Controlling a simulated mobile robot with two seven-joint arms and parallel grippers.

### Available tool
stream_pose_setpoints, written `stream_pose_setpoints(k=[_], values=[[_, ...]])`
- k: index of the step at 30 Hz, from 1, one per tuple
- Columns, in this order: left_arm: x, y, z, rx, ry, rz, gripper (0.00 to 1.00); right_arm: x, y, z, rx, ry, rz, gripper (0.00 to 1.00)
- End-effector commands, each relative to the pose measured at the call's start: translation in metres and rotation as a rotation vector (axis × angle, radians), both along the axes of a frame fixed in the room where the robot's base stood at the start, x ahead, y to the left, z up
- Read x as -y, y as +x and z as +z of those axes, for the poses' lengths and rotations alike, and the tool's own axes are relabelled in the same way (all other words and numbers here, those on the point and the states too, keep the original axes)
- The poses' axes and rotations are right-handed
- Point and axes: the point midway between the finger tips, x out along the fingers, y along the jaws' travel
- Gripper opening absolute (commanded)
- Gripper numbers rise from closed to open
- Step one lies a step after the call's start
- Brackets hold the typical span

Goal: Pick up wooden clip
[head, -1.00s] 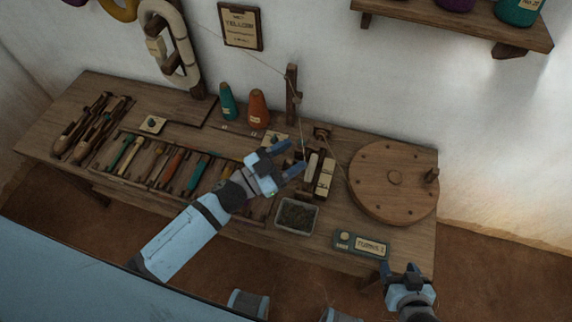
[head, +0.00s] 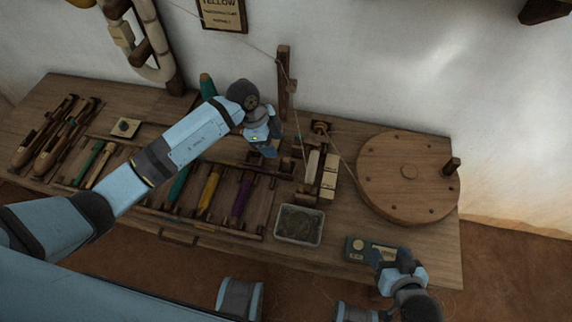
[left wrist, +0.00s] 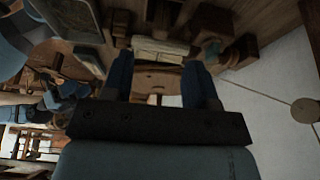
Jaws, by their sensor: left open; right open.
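I cannot pick out the wooden clip for certain. Small wooden pieces and pale labelled blocks (head: 329,176) stand on the bench, right of my left gripper. My left gripper (head: 268,149) hangs over the middle of the bench, in front of the upright post, with nothing seen held. In the left wrist view its two fingers (left wrist: 160,82) are wide apart, with pale and brown blocks (left wrist: 160,48) and the round wooden disc (left wrist: 157,81) beyond them. My right gripper (head: 392,262) is open and empty at the bench's front right, by the green-grey counter box (head: 370,250).
A large wooden disc (head: 408,172) with a handle lies at the right. A metal tray of dark material (head: 299,224) sits at the front. A rack of coloured bobbins (head: 210,187) and wooden shuttles (head: 48,140) fill the left. An upright post (head: 284,85) carries a thread.

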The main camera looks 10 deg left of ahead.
Motion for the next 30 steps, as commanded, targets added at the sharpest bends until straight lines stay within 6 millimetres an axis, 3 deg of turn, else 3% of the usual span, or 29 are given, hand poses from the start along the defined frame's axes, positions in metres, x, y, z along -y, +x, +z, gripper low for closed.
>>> stream_pose_setpoints(k=[3, 11, 21, 30], values=[[0.009, 0.000, -0.021, -0.001, -0.002, 0.001, 0.53, 0.003, -0.001, -0.003, 0.001, -0.008, 0.003, 0.60], [0.017, 0.000, -0.041, -0.001, -0.003, -0.001, 0.53, 0.005, -0.002, -0.005, 0.001, -0.016, 0.006, 0.60], [0.037, 0.001, -0.081, 0.000, -0.002, -0.001, 0.53, 0.001, -0.001, -0.009, 0.006, -0.011, 0.007, 0.60], [0.039, 0.002, -0.083, 0.001, -0.003, -0.001, 0.51, -0.001, -0.001, -0.007, 0.007, -0.006, 0.006, 0.60]])
